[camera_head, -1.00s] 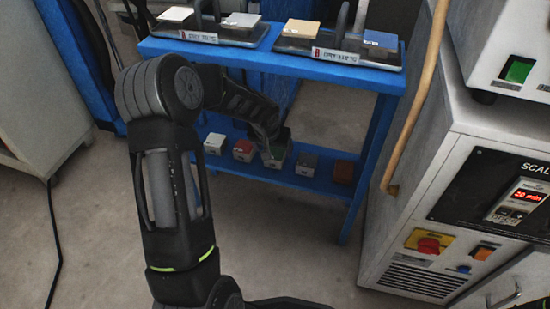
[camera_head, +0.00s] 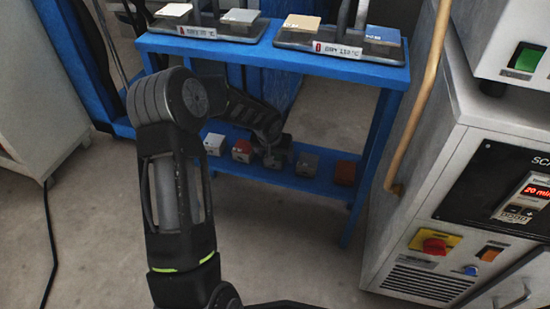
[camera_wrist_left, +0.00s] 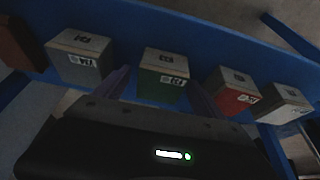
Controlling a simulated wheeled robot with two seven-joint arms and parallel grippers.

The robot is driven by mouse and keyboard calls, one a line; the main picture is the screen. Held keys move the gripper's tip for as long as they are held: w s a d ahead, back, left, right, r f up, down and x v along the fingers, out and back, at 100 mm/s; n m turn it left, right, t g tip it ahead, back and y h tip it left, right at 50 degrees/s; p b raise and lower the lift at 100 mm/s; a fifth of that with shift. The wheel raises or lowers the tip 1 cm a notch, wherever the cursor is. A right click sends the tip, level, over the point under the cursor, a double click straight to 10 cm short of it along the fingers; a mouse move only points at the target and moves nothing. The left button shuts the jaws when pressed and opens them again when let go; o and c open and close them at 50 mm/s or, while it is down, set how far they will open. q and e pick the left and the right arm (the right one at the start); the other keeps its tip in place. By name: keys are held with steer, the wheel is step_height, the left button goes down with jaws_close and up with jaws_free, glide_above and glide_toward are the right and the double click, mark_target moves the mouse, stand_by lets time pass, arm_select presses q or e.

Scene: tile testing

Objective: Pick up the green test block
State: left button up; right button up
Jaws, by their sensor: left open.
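The green test block (camera_wrist_left: 163,82) sits on the blue lower shelf (camera_wrist_left: 215,50), with a grey top and a white label on its green front. In the wrist view it stands between the two fingers of my left gripper (camera_wrist_left: 158,88), which are apart, one on each side. I cannot tell whether either finger touches it. In the head view my left gripper (camera_head: 272,152) reaches down to the block row and hides most of the green block. My right gripper is not in view.
On the same shelf, a white block (camera_head: 214,144) and a red block (camera_head: 241,151) stand to the left, a grey block (camera_head: 307,164) and a brown block (camera_head: 344,173) to the right. The blue upper shelf (camera_head: 240,50) is above. A control cabinet (camera_head: 440,180) stands at right.

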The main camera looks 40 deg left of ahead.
arm_select(q)
jaws_close()
stand_by(0.8)
